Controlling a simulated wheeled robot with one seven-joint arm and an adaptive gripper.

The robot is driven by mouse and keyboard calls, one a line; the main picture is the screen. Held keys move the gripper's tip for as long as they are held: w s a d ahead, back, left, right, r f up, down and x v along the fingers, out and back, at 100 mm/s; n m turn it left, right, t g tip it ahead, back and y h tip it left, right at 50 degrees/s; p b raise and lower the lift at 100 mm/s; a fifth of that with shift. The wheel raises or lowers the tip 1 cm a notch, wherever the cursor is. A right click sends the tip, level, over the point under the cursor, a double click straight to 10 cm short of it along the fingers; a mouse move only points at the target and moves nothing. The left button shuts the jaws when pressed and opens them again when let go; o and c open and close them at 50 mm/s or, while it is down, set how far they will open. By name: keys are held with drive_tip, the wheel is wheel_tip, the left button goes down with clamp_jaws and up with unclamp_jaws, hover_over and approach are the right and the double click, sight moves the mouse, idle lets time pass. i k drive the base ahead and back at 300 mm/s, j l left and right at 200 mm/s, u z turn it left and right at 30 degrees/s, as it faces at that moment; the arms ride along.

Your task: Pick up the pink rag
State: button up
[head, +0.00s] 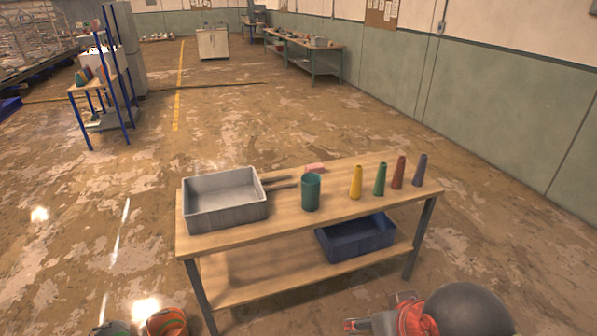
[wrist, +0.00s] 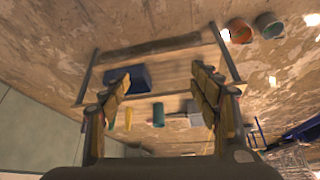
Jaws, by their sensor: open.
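The pink rag (head: 314,168) lies near the far edge of the wooden workbench (head: 240,237), just behind the dark green cup (head: 311,192), which hides part of it. I cannot make the rag out in the wrist view. My gripper (head: 349,325) is at the bottom of the head view, in front of the bench and lower than its top, well apart from the rag. In the wrist view my gripper (wrist: 158,98) has its two fingers wide apart with nothing between them, and the bench shows beyond them.
A grey metal tray (head: 225,217) stands on the bench's left, with dark tool handles (head: 281,184) beside it. A blue crate (head: 355,240) sits on the lower shelf. An orange bucket (head: 167,322) is on the floor.

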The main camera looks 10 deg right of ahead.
sight(318, 168)
drive_tip(key=i+l+u, duration=0.15)
drive_tip(key=i+u, duration=0.15)
drive_tip(key=u, duration=0.15)
drive_tip(key=i+l+u, duration=0.25)
drive_tip(key=u, duration=0.15)
drive_tip(key=i+l, duration=0.25)
drive_tip(key=i+l+u, duration=0.1)
drive_tip(key=l, duration=0.3)
drive_tip(key=i+l, duration=0.35)
drive_tip(key=i+l+u, duration=0.1)
drive_tip(key=i+l, duration=0.35)
drive_tip(key=l, duration=0.3)
drive_tip(key=i+l+u, duration=0.15)
drive_tip(key=l, duration=0.2)
drive_tip(key=i+l, duration=0.25)
drive_tip(key=l, duration=0.15)
